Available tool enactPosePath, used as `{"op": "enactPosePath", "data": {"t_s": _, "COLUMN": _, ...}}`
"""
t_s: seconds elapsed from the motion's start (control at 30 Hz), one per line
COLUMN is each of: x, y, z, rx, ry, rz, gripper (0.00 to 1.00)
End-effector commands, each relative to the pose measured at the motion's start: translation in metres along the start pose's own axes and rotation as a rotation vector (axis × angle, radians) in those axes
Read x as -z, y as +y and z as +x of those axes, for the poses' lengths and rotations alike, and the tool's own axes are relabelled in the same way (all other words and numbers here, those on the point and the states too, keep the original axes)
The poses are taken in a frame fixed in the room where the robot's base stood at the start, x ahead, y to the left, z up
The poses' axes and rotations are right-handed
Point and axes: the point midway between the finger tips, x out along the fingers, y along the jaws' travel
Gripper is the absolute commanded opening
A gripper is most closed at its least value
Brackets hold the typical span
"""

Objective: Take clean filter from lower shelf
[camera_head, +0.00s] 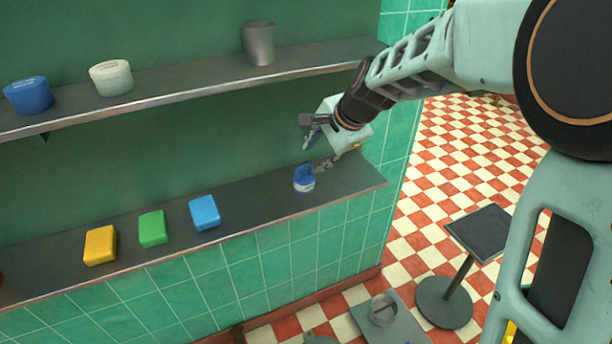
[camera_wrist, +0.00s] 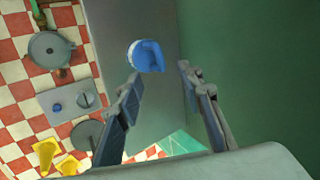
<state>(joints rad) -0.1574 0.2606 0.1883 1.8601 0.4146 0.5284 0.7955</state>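A small round object with a blue top and a white lower band (camera_head: 304,180), which looks like the filter, sits on the lower shelf (camera_head: 258,198) near its right end. In the wrist view the blue object (camera_wrist: 146,55) lies beyond the fingertips, nearer the left finger's line. My gripper (camera_head: 315,145) is open and empty, reaching in from the right just above and beside the object. In the wrist view the two fingers (camera_wrist: 160,76) are wide apart, with bare shelf between them. I see no contact with the object.
Yellow (camera_head: 100,245), green (camera_head: 153,229) and light blue (camera_head: 204,212) blocks lie to the left on the lower shelf. The upper shelf (camera_head: 190,88) overhangs, bearing a blue tub (camera_head: 29,95), a white tub (camera_head: 111,77) and a grey cup (camera_head: 259,44). A dark-topped stand (camera_head: 480,232) is at right.

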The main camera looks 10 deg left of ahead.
Motion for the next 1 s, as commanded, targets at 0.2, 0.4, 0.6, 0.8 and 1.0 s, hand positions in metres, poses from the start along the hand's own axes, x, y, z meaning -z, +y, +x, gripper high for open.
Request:
{"op": "enactPosePath", "data": {"t_s": 0.2, "x": -0.001, "y": 0.001, "z": 0.016, "rx": -0.001, "ry": -0.001, "rz": 0.0, "gripper": 0.35}}
{"op": "enactPosePath", "data": {"t_s": 0.4, "x": -0.003, "y": 0.003, "z": 0.044, "rx": -0.002, "ry": -0.003, "rz": 0.0, "gripper": 0.35}}
{"op": "enactPosePath", "data": {"t_s": 0.6, "x": -0.002, "y": 0.002, "z": 0.06, "rx": 0.0, "ry": -0.001, "rz": 0.0, "gripper": 0.35}}
{"op": "enactPosePath", "data": {"t_s": 0.8, "x": -0.002, "y": 0.002, "z": 0.061, "rx": 0.001, "ry": 0.0, "rz": 0.0, "gripper": 0.35}}
{"op": "enactPosePath", "data": {"t_s": 1.0, "x": -0.002, "y": 0.002, "z": 0.061, "rx": 0.0, "ry": -0.001, "rz": 0.0, "gripper": 0.17}}
